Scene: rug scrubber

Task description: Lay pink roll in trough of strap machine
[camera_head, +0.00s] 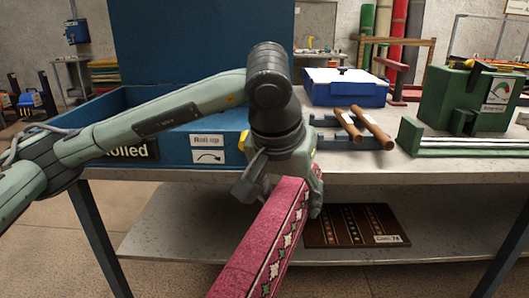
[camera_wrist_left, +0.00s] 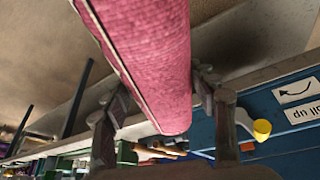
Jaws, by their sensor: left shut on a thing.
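The pink roll (camera_head: 265,235), with a patterned band along one side, is in the grip of my left gripper (camera_head: 283,184). It slants down toward the lower edge of the head view, in front of the bench. In the left wrist view the roll (camera_wrist_left: 150,60) lies between the two fingers (camera_wrist_left: 158,98), and its end shows. The green machine with a dial and a label (camera_head: 470,100), seemingly the strap machine, stands on the bench at the right. A long green and pale channel (camera_head: 460,146) lies before it. The roll is apart from it. My right gripper is not in view.
A blue bin (camera_head: 110,106) marked "Rolled" stands at the bench's left. A blue box (camera_head: 345,87) and a rack with two brown rollers (camera_head: 372,128) lie between it and the machine. A dark patterned rug (camera_head: 355,226) lies on the lower shelf (camera_head: 200,240).

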